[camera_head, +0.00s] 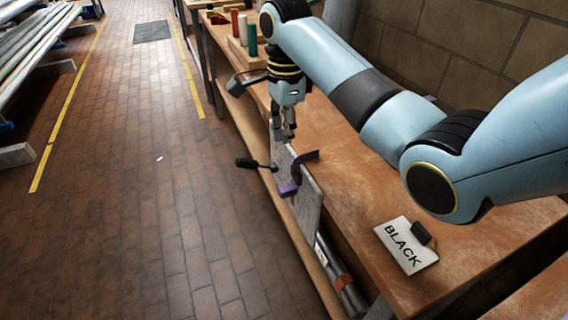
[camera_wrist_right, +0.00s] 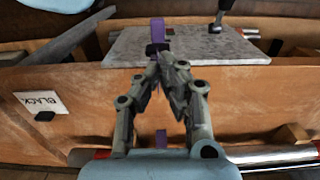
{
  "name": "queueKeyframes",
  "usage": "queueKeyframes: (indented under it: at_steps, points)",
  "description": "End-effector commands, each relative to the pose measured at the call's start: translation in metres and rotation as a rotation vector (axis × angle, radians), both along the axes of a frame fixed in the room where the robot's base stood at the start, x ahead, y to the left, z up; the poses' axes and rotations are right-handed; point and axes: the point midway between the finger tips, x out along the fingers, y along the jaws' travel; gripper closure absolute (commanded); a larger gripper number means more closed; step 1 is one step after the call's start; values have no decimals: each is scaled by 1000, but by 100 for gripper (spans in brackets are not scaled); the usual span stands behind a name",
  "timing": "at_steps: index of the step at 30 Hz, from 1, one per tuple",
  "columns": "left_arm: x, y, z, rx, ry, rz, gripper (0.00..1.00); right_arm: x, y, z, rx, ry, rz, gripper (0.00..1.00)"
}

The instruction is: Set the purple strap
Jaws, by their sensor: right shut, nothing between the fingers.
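In the wrist view the strap (camera_wrist_right: 157,28) runs up the grey plate (camera_wrist_right: 210,46) behind my fingertips, and a short purple piece shows below between the fingers. My right gripper (camera_head: 289,136) is shut and empty, pointing down just above the plate's far end. In the wrist view its fingertips (camera_wrist_right: 167,62) overlap the strap; whether they touch it I cannot tell. My left gripper is not in view.
A black-handled lever (camera_head: 250,163) sticks out from the plate over the floor side. A white card reading BLACK (camera_head: 407,246) lies on the wooden bench (camera_head: 355,185). A wooden rack with coloured cylinders (camera_head: 246,40) stands farther along. The tiled floor on the left is mostly clear.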

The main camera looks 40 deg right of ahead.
Motion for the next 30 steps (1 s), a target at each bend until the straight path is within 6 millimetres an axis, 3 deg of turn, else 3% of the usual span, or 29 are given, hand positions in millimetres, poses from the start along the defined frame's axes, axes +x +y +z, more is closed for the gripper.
queueKeyframes:
  at_steps: [5, 13, 21, 30]
  points:
    - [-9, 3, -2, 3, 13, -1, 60, 0, 0, -16, 1, 4, -4, 100]
    - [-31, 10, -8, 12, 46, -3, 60, -1, 0, -72, 0, 5, -4, 100]
    - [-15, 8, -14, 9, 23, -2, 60, -1, 1, -121, 0, 2, -2, 100]
    - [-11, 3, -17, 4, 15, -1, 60, 0, 0, -139, 0, -1, -2, 100]
